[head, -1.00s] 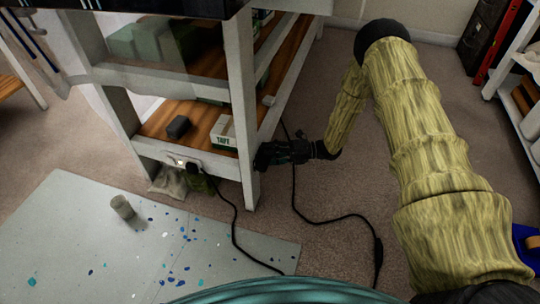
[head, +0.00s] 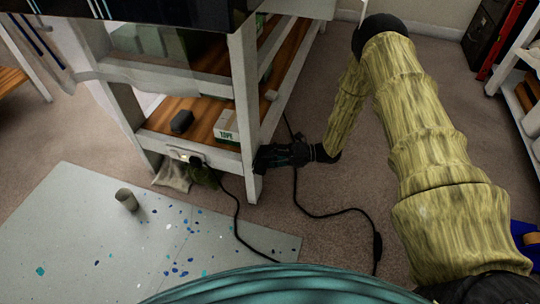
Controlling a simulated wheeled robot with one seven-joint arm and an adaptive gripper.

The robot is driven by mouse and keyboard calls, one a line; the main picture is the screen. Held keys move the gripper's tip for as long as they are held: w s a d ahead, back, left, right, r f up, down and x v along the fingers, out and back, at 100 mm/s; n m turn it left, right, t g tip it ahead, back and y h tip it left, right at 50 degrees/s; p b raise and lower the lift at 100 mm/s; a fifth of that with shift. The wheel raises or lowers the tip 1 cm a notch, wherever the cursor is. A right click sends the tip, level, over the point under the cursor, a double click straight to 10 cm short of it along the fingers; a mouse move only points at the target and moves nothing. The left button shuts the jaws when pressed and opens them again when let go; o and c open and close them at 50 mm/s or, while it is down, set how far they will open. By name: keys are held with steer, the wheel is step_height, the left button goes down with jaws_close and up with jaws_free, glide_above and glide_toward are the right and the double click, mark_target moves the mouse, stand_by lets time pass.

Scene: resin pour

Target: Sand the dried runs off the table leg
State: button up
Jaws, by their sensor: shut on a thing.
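The table leg (head: 244,95) is a pale grey upright post at the near right corner of the table. My gripper (head: 266,158) is low down at the right side of this leg, its fingers pointing left and at or very close to the post. The gripper is dark and small in the view, and whatever it holds is hidden between the fingers and the leg. I cannot make out any dried runs on the leg at this size.
The lower shelf (head: 190,115) holds a black block (head: 182,121) and a box marked TAPE (head: 227,126). A black cord (head: 325,214) lies on the carpet below my arm. A grey mat (head: 75,225) with blue chips and a grey cylinder (head: 126,199) covers the floor at left.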

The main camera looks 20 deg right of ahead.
steer(key=shift+a+r, duration=0.15)
steer(key=shift+a, duration=0.2)
steer(key=shift+s+d+p, duration=0.25)
steer(key=shift+s+d, duration=0.2)
steer(key=shift+d, duration=0.3)
steer(key=shift+s+d+p, duration=0.2)
steer(key=shift+s+d, duration=0.2)
steer(key=shift+d, duration=0.35)
steer(key=shift+c, duration=0.5)
steer(key=shift+s+d+p, duration=0.15)
steer(key=shift+s+d, duration=0.25)
steer(key=shift+d, duration=0.2)
steer(key=shift+s+d+p, duration=0.15)
steer(key=shift+s+d, duration=0.25)
steer(key=shift+d, duration=0.2)
steer(key=shift+s+d+p, duration=0.2)
steer(key=shift+s+d, duration=0.25)
steer(key=shift+d, duration=0.2)
steer(key=shift+s+d+p, duration=0.15)
steer(key=shift+s+d, duration=0.25)
steer(key=shift+d, duration=0.2)
